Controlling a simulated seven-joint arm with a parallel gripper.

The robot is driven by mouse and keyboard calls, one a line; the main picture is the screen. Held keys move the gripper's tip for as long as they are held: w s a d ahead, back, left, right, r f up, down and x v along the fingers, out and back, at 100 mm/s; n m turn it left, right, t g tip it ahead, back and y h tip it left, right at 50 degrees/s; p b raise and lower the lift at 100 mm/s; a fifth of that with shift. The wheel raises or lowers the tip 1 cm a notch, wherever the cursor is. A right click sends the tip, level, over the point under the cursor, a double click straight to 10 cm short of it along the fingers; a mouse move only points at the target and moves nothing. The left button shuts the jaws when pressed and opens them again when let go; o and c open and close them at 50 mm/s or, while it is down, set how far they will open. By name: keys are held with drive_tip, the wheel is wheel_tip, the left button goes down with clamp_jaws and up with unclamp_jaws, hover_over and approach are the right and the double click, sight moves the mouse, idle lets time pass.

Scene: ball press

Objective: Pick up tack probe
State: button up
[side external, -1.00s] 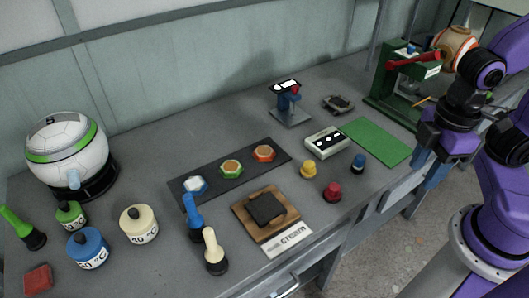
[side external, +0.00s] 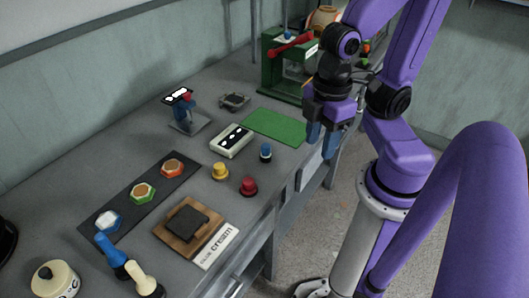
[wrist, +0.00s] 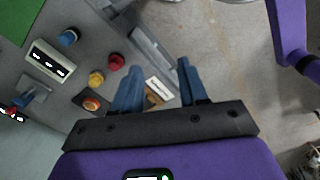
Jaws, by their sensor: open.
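I cannot tell for certain which object is the tack probe. A blue device with a red knob (side external: 186,108) stands on a grey metal base at the back. A yellow knob (side external: 220,172), a red knob (side external: 248,187) and a blue knob (side external: 265,153) stand in front of a white box (side external: 231,140). A blue-handled tool (side external: 110,250) and a cream-handled tool (side external: 145,281) stand at the lower left. My gripper (side external: 321,141) is open and empty, right of the knobs and beyond the bench's front edge. In the wrist view, nothing is between its fingers (wrist: 157,68).
A green mat (side external: 273,127) lies beside the box. A green press with a red lever (side external: 288,67) stands behind. A dark strip (side external: 160,190) holds hexagonal pieces. A brown board with a dark pad (side external: 170,235) and a "CLUB CREAM" label (side external: 218,247) lie near the front edge.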

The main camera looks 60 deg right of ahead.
drive_tip(key=shift+o, duration=0.3)
drive_tip(key=o, duration=0.4)
drive_tip(key=n, duration=0.8)
hover_over(266, 144)
wheel_tip(266, 144, down, 7)
wheel_tip(266, 144, down, 17)
drive_tip(key=shift+a+r, duration=0.1)
drive_tip(key=shift+r, duration=0.05)
